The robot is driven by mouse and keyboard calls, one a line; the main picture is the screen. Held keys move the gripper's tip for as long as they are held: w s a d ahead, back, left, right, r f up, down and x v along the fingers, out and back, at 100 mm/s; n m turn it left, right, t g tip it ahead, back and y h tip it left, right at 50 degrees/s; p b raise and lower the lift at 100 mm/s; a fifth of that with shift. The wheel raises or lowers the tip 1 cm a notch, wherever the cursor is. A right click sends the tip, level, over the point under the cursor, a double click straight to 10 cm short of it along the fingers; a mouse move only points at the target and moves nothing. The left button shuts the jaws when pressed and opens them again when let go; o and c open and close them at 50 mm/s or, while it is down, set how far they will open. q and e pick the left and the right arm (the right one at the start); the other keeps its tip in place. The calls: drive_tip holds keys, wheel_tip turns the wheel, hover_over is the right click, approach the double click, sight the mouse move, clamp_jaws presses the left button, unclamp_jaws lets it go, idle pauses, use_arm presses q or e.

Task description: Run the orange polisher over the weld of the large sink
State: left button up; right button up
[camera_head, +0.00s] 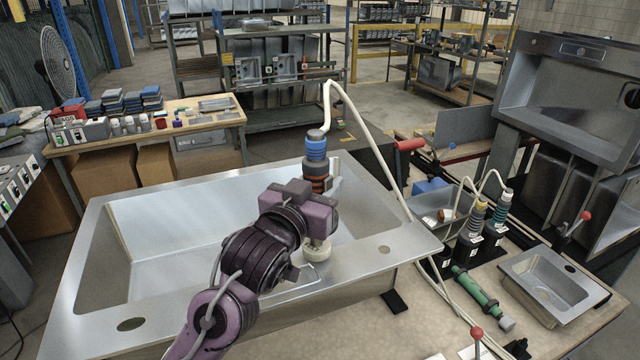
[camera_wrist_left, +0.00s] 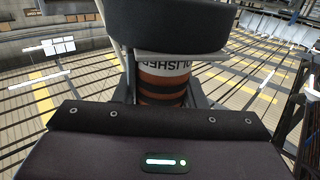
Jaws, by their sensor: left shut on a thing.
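The large sink (camera_head: 62,318) is a wide steel basin across the middle of the head view. My left gripper (camera_head: 322,195) is shut on the orange polisher (camera_head: 316,160), which stands roughly upright over the sink's right part. The polisher has a blue and dark top, orange bands and a white cable from its top. Its pale round pad (camera_head: 317,250) shows below my gripper, near the basin's right inner side; I cannot tell whether it touches. In the left wrist view the polisher's lettered orange body (camera_wrist_left: 163,85) sits between the fingers. The weld is not clearly visible. My right gripper is not in view.
To the right, a bench (camera_head: 445,325) holds a small sink (camera_head: 550,285), a green tool (camera_head: 482,298) and two upright corded tools (camera_head: 470,235). The white cable (camera_head: 372,145) drapes over the sink's right side. A wooden table (camera_head: 190,118) stands behind left.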

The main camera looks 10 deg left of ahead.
use_arm(q)
drive_tip(key=shift+f+b, duration=0.35)
drive_tip(key=shift+f, duration=0.1)
drive_tip(key=shift+a, duration=0.1)
drive_tip(key=shift+s+a+p, duration=0.45)
drive_tip(key=shift+s+a, duration=0.2)
drive_tip(key=shift+a, duration=0.3)
drive_tip(key=s+a+p, duration=0.8)
drive_tip(key=s+a, duration=0.3)
drive_tip(key=a, duration=0.5)
drive_tip(key=shift+a, duration=0.2)
idle(3.1)
drive_tip(key=shift+s, duration=0.1)
idle(0.7)
